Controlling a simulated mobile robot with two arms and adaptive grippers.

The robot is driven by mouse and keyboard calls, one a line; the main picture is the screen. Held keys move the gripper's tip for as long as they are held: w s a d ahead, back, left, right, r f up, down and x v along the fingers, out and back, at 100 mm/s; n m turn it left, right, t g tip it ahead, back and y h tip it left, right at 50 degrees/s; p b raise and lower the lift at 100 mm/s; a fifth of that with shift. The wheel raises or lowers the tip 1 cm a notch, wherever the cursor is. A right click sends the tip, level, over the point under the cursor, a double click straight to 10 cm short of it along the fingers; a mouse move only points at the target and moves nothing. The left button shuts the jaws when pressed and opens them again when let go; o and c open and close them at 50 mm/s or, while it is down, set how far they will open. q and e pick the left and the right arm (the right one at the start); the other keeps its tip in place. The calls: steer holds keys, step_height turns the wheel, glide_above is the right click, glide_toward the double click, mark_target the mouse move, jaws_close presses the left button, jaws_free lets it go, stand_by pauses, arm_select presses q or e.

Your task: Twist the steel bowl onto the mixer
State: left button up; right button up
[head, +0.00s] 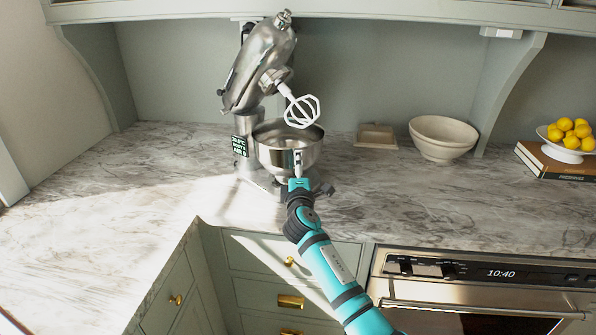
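The steel bowl (272,153) is at the stand mixer (258,75), below its raised, tilted-back head. The bowl looks upright and over the mixer's base; whether it is locked there I cannot tell. A pale handle (298,161) shows on the bowl's front. My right gripper (299,184) is at the bowl's front, right at this handle. Its fingers are too small and partly hidden to show whether they grip it. My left gripper is out of view.
A square dish (377,135), a beige bowl (443,137) and a lemon bowl (567,140) on books (555,166) stand to the right. The marble counter (110,200) is clear at left. An oven (480,290) is below.

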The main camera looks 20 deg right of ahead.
mark_target(289, 166)
steer(key=shift+w+r, duration=0.1)
steer(key=shift+r, duration=0.25)
steer(key=shift+f+b, duration=0.8)
stand_by(1.3)
steer(key=shift+w+a+m+g+h+b, duration=0.25)
steer(key=shift+a+m+h+b, duration=0.55)
steer(key=shift+b, duration=1)
steer(key=shift+h, duration=0.3)
steer(key=shift+w+a+g+b, duration=0.1)
steer(key=shift+a+g+b, duration=0.15)
steer(key=shift+b, duration=0.55)
steer(key=shift+w+a+m+g+h+b, duration=0.15)
steer(key=shift+a+m+g+h+b, duration=0.35)
steer(key=shift+h+b, duration=0.55)
